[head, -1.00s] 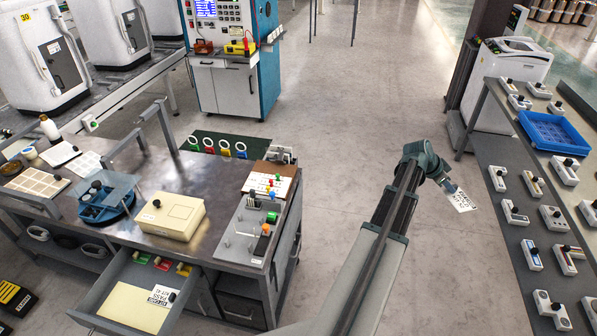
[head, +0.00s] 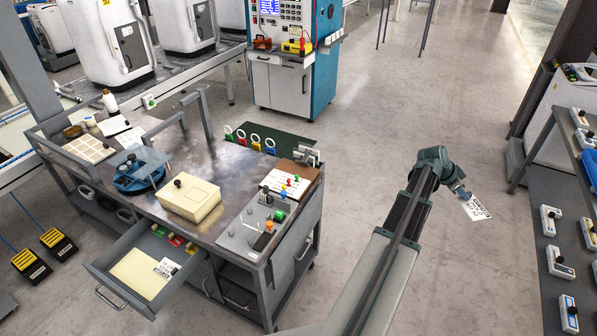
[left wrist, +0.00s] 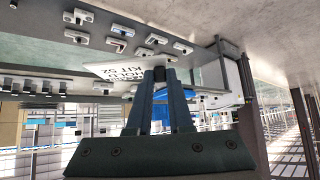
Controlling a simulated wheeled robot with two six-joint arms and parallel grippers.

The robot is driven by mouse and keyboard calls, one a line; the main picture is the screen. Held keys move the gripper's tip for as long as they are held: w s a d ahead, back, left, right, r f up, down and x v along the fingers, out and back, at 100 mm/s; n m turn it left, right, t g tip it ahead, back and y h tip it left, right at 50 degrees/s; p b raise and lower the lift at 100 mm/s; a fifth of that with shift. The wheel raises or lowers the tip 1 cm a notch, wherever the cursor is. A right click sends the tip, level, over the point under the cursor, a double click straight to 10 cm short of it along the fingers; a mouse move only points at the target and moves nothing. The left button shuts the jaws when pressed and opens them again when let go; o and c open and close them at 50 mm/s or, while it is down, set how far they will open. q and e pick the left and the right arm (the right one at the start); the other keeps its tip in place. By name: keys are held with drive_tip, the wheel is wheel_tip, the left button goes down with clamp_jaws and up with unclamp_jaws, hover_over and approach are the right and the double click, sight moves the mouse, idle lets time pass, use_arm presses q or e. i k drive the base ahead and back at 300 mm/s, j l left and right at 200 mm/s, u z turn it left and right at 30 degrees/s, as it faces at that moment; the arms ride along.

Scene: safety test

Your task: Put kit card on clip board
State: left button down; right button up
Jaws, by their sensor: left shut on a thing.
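The kit card (head: 475,207) is a small white card with black print. My left gripper (head: 461,191) is shut on it, out over the bare floor to the right of the workbench. In the left wrist view the card (left wrist: 122,70) sticks out from the tips of my left gripper (left wrist: 165,75), its print upside down, partly reading "KIT 52". The clip board (head: 314,181) is a brown board with white paper, at the back right corner of the bench. Several coloured pegs show in front of its paper. The card and board are well apart. My right gripper is not in view.
The grey workbench (head: 225,160) carries a cream box (head: 189,199) and a blue round tray (head: 138,175). Its open drawer (head: 130,285) holds another printed card (head: 167,267). A rack with switch boxes (head: 551,222) stands at the right. The floor between is clear.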

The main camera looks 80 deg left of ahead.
sight(296, 170)
drive_tip(key=i+j+u, duration=0.1)
drive_tip(key=i+u, duration=0.15)
drive_tip(key=u, duration=0.2)
drive_tip(key=i+u, duration=0.2)
drive_tip(key=u, duration=0.25)
drive_tip(key=i+u, duration=0.25)
drive_tip(key=u, duration=0.25)
drive_tip(key=i+j+u, duration=0.1)
drive_tip(key=u, duration=0.3)
drive_tip(key=i+u, duration=0.25)
drive_tip(key=u, duration=0.2)
drive_tip(key=i+l+u, duration=0.1)
drive_tip(key=u, duration=0.3)
drive_tip(key=i+l+u, duration=0.1)
drive_tip(key=i+u, duration=0.15)
drive_tip(key=u, duration=0.15)
drive_tip(key=i+l+u, duration=0.1)
drive_tip(key=i+u, duration=0.25)
drive_tip(key=k, duration=0.1)
